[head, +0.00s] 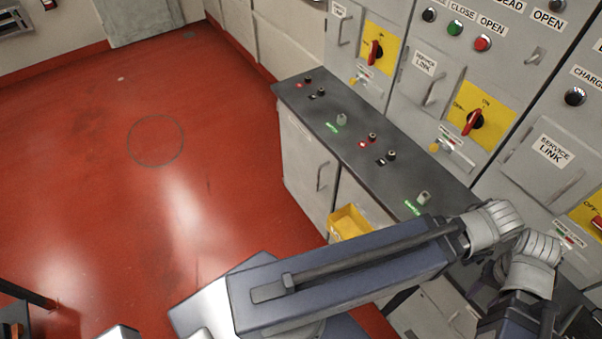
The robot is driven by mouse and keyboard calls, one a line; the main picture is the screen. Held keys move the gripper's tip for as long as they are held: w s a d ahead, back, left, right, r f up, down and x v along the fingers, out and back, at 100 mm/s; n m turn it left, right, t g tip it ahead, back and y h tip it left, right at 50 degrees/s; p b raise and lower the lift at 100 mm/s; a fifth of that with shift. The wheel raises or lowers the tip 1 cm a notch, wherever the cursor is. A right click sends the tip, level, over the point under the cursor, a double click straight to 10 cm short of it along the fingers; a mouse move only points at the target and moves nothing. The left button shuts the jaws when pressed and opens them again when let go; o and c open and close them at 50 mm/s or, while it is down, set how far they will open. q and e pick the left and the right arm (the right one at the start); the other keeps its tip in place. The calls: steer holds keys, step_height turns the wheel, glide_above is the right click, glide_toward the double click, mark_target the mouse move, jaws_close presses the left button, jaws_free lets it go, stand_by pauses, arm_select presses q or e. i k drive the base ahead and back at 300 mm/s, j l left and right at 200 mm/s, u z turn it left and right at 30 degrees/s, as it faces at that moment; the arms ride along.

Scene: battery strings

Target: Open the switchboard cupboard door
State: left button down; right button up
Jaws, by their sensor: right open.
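The switchboard is a row of grey panels along the right, with a dark-topped bench (345,130) in front. Under the bench, a pale cupboard door (303,155) with a vertical bar handle (321,176) looks shut. Right of it, an open-looking bay shows a yellow bin (349,222). Farther right, another pale front (440,308) is partly hidden by my right arm. My right arm crosses the lower middle and bends down at the right. My right gripper (515,318) is open near the bottom right edge; its fingertips are hard to see. My left gripper is not in view.
Upper panels carry rotary switches on yellow plates (479,115), small handles and push buttons. Small knobs and green-lit labels stand on the bench top. The red floor (150,210) at the left is wide and clear. A dark object (18,318) shows at the lower left corner.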

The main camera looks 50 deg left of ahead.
mark_target(311, 172)
steer(key=u, duration=1.85)
steer(key=i+l+u, duration=0.15)
steer(key=i+u, duration=0.2)
steer(key=i, duration=0.15)
